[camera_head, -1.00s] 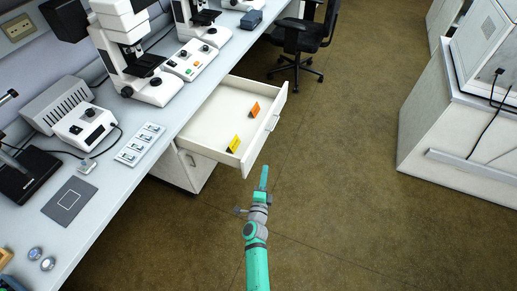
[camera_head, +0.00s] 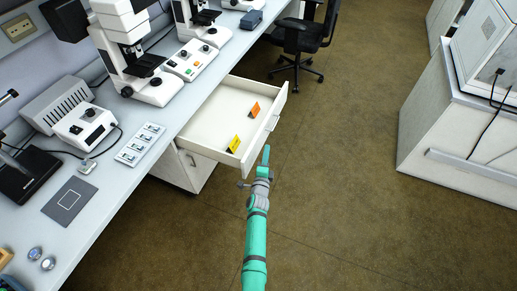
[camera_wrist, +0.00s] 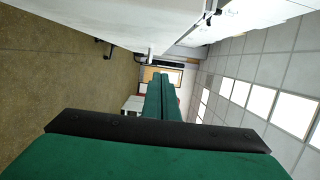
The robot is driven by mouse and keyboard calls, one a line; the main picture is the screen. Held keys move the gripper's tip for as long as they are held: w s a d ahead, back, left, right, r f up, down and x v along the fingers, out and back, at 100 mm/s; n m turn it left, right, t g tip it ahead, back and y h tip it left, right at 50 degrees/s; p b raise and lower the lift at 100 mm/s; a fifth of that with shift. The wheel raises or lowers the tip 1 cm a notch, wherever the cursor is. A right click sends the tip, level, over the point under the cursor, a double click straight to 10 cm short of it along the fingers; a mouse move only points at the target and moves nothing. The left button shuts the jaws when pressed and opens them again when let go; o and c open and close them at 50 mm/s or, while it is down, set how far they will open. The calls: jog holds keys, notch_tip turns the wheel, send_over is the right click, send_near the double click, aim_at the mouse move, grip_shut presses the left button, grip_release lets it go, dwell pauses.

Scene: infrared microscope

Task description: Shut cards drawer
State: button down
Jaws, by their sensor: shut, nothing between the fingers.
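The cards drawer (camera_head: 211,137) is pulled out from under the bench, with a white front panel (camera_head: 262,134) and a handle (camera_head: 273,123). Inside it stand an orange card (camera_head: 254,110) and a yellow card (camera_head: 233,144). My gripper (camera_head: 266,155) is shut and empty, just off the near end of the drawer front, on its outer side. In the head view I cannot tell whether it touches the panel. In the wrist view the closed green fingers (camera_wrist: 161,95) point ahead, with a white surface (camera_wrist: 120,22) above them.
The bench (camera_head: 115,185) runs along the left with microscopes (camera_head: 130,50), a control box (camera_head: 190,60) and a slide tray (camera_head: 140,144). A black chair (camera_head: 300,45) stands beyond the drawer. A white cabinet (camera_head: 455,130) is at right. The floor between is clear.

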jog(key=shift+w+a, duration=0.3)
jog(key=shift+a, duration=0.35)
jog(key=shift+w+a, duration=0.25)
jog(key=shift+a, duration=0.35)
jog(key=shift+w+a, duration=0.3)
jog(key=shift+a, duration=0.35)
jog(key=shift+w, duration=0.1)
